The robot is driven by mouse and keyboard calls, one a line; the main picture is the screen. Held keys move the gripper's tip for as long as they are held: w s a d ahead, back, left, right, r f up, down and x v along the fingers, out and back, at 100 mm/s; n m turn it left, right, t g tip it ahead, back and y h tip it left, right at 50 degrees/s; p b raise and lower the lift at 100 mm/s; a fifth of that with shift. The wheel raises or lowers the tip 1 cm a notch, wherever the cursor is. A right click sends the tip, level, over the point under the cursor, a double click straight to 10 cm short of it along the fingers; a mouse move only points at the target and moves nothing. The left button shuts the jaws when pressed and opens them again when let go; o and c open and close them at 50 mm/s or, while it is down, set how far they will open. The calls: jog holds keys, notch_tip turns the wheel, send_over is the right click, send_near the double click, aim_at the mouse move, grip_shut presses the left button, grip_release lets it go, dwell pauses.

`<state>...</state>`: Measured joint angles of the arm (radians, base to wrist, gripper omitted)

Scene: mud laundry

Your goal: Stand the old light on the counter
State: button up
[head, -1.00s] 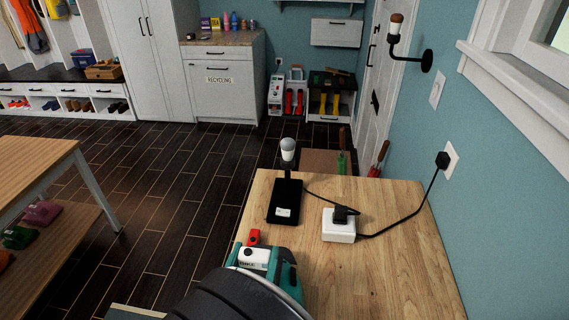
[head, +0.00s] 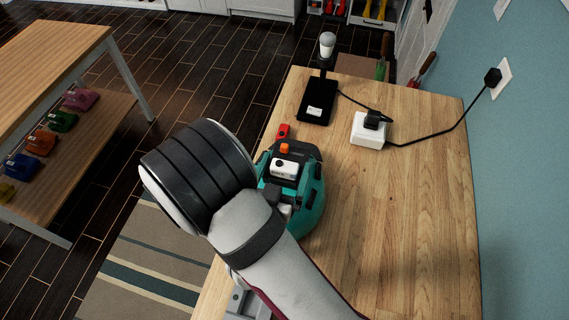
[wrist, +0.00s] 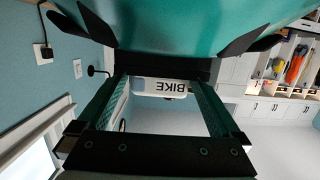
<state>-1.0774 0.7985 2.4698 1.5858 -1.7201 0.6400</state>
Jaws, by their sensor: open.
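In the head view, a light with a pale rounded top (head: 327,45) stands upright at a black base (head: 316,102) near the counter's (head: 410,215) far end. I cannot tell whether this is the old light. A white block (head: 284,168) shows on a teal rounded object (head: 312,195) with black parts. In the wrist view, my gripper (wrist: 160,103) is open, with its dark fingers either side of the view to the white block, marked BIKE. I cannot tell whether they touch it. My arm hides much of the gripper in the head view.
A white power block (head: 368,130) and its black cable (head: 440,140) lie right of the base, running to a wall outlet (head: 502,80). A small red item (head: 283,131) sits just beyond the teal object. The counter's right front is clear.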

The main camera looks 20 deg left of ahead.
aim_at(282, 173)
jog(key=s, duration=0.2)
jog(key=s+r, duration=0.1)
jog(key=s, duration=0.1)
jog(key=shift+s, duration=0.25)
jog(key=shift+c, duration=0.9)
jog(key=shift+s, duration=0.2)
jog(key=shift+c, duration=1.3)
